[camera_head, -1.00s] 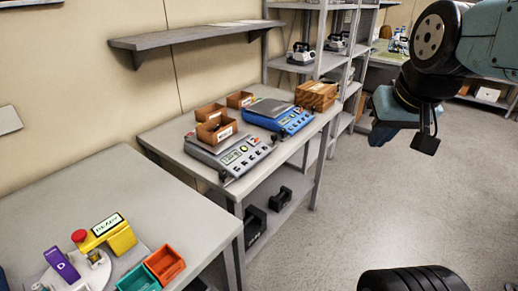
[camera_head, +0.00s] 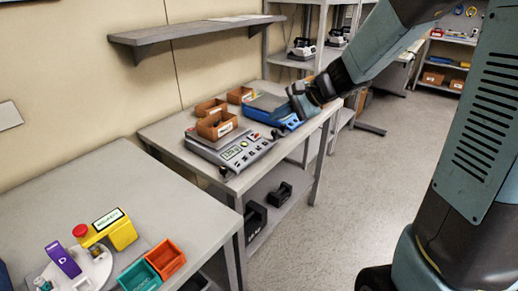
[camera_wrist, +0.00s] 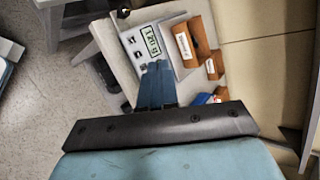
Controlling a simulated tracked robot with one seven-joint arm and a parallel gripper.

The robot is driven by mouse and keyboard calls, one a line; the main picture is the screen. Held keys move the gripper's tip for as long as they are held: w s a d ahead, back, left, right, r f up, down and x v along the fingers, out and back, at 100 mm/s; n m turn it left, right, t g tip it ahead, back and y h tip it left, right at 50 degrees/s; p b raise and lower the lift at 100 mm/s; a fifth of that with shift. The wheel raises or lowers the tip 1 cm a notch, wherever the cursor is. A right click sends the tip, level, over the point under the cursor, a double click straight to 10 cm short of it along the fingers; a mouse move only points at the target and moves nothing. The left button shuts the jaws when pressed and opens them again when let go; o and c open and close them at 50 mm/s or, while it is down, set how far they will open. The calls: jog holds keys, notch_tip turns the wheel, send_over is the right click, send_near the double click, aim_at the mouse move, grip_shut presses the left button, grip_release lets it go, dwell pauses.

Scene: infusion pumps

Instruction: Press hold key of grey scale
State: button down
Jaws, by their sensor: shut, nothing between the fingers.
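The grey scale (camera_head: 262,149) stands at the front of the middle bench, with a lit green display and a row of dark and coloured keys on its sloped panel. In the wrist view its panel (camera_wrist: 138,52) shows at the top centre, with the display and some dark keys. My gripper (camera_wrist: 159,66) is shut and empty; its blue fingers reach toward the panel and cover part of it. In the head view my gripper (camera_head: 298,97) is over the blue scale, right of and above the grey one, and its fingertips are hard to make out. Which key says hold is unreadable.
The blue scale (camera_head: 263,105) stands behind the grey one, partly behind my gripper. Brown open boxes (camera_head: 217,126) sit on and behind the grey scale. A wall shelf (camera_head: 195,34) hangs above. The near bench (camera_head: 150,190) holds a yellow device and small bins.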

aim_at(259, 148)
jog(key=w+a+f+m+t, duration=0.2)
jog(key=w+f+m, duration=0.3)
jog(key=w, duration=0.5)
notch_tip(259, 148, down, 3)
jog(key=shift+r+y, duration=0.15)
jog(key=shift+y, duration=0.25)
jog(key=shift+w+a+f, duration=0.2)
jog(key=shift+a+f, duration=0.1)
jog(key=shift+f, duration=1.1)
jog(key=shift+w+a+f, duration=0.25)
jog(key=shift+f, duration=1.15)
jog(key=shift+w+a+f, duration=0.2)
jog(key=shift+a+f, duration=0.1)
jog(key=shift+f, duration=1.1)
jog(key=shift+f, duration=0.1)
jog(key=shift+a+f, duration=0.1)
jog(key=shift+f, duration=0.15)
jog(key=shift+w+f, duration=0.1)
jog(key=shift+f, duration=0.2)
jog(key=shift+r, duration=0.7)
jog(key=shift+r, duration=0.1)
